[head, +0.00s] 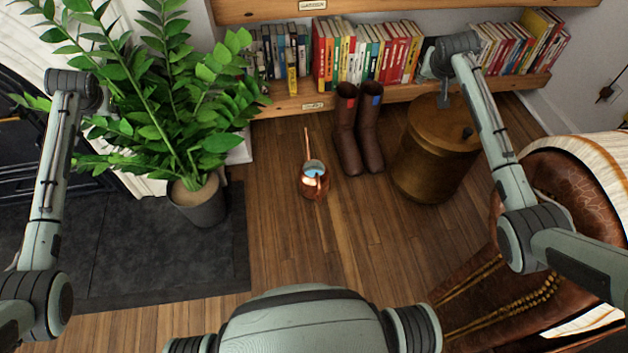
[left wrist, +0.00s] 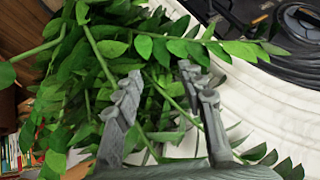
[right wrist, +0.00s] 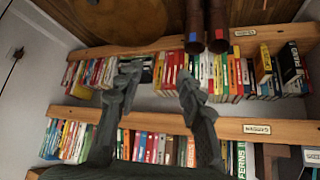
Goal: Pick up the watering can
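The copper watering can (head: 313,184) stands on the wooden floor in the middle of the head view, its thin spout pointing up toward the bookshelf. In the right wrist view my right gripper (right wrist: 158,88) is open and empty, facing the shelves. In the left wrist view my left gripper (left wrist: 160,82) is open, with plant leaves in front of and around it. In the head view the left gripper's fingers are hidden among the leaves.
A potted plant (head: 200,202) stands to the left on dark hearth slabs. Bookshelves (head: 300,103) line the back. A leather chair (head: 470,300) is at lower right. Floor in front of the can is clear.

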